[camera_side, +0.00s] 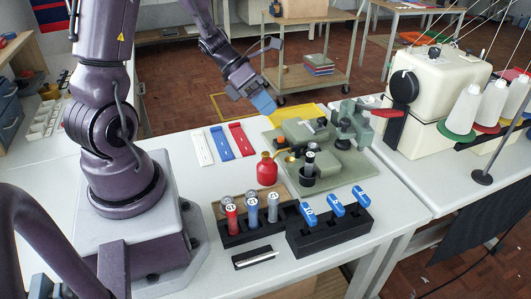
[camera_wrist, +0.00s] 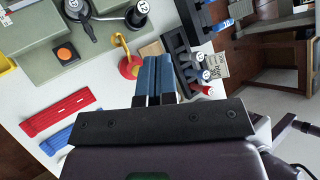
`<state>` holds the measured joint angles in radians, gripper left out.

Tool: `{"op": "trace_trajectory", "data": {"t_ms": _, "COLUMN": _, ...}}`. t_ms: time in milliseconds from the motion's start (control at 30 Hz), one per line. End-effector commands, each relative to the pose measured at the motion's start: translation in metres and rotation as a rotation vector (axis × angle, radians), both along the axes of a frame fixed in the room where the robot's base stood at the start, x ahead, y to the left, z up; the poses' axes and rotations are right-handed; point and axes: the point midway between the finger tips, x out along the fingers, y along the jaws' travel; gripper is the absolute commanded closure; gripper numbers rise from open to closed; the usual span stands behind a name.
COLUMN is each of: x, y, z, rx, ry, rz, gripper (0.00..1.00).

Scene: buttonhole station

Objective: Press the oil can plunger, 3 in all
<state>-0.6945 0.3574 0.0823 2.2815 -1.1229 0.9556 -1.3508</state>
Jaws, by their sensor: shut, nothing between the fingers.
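The oil can (camera_side: 267,172) is a small red can with a yellow spout. It stands on the white table in front of the green machine base in the side view. In the wrist view the oil can (camera_wrist: 127,66) shows from above, just left of my fingertips, with its yellow spout curving away. Its plunger is too small to make out clearly. My gripper (camera_side: 263,104) is in the air above and behind the can in the side view, apart from it. In the wrist view my gripper's blue fingers (camera_wrist: 153,62) are together with nothing between them.
The green buttonhole machine (camera_side: 335,170) stands behind and right of the can. Black racks with numbered cylinders (camera_side: 232,219) and blue-handled tools (camera_side: 337,206) stand in front. Red, blue and white strips (camera_side: 221,142) lie to the left. A sewing machine (camera_side: 430,85) is at right.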

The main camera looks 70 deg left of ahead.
Motion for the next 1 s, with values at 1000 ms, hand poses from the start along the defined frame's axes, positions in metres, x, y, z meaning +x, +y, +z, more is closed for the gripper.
{"op": "trace_trajectory", "data": {"t_ms": 1000, "x": 0.0, "y": -0.001, "z": -0.06, "rx": -0.035, "ry": 0.038, "rz": 0.046, "gripper": 1.0}}
